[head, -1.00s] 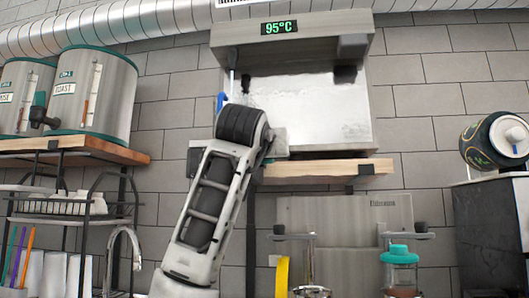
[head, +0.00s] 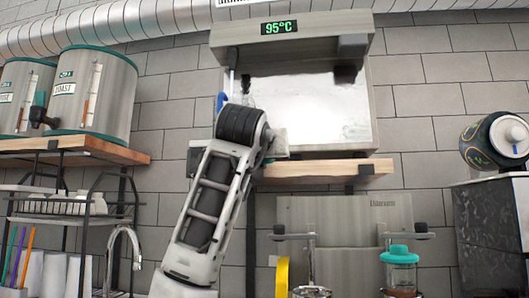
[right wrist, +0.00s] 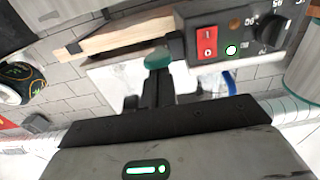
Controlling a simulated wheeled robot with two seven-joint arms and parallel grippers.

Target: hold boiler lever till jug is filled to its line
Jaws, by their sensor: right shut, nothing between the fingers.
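The boiler (head: 310,110) is a steel box with a green 95°C display (head: 279,28), on a wooden shelf. A blue handle (head: 222,101), perhaps its lever, shows at the boiler's left side, partly behind my raised right arm. A blue piece (right wrist: 231,80) also shows in the right wrist view. My right gripper (right wrist: 158,88) is shut and empty in front of the boiler's metal face. A teal rounded tip shows at its end; I cannot tell whether it touches the lever. My arm hides this gripper in the head view. I cannot make out the jug or its line. My left gripper is out of view.
A control panel with a red switch (right wrist: 207,43) and a black dial (right wrist: 272,27) is close to the right gripper. The wooden shelf (head: 330,169) juts out under the boiler. A teal-lidded clear container (head: 400,272) stands below. Steel urns (head: 95,92) are at left.

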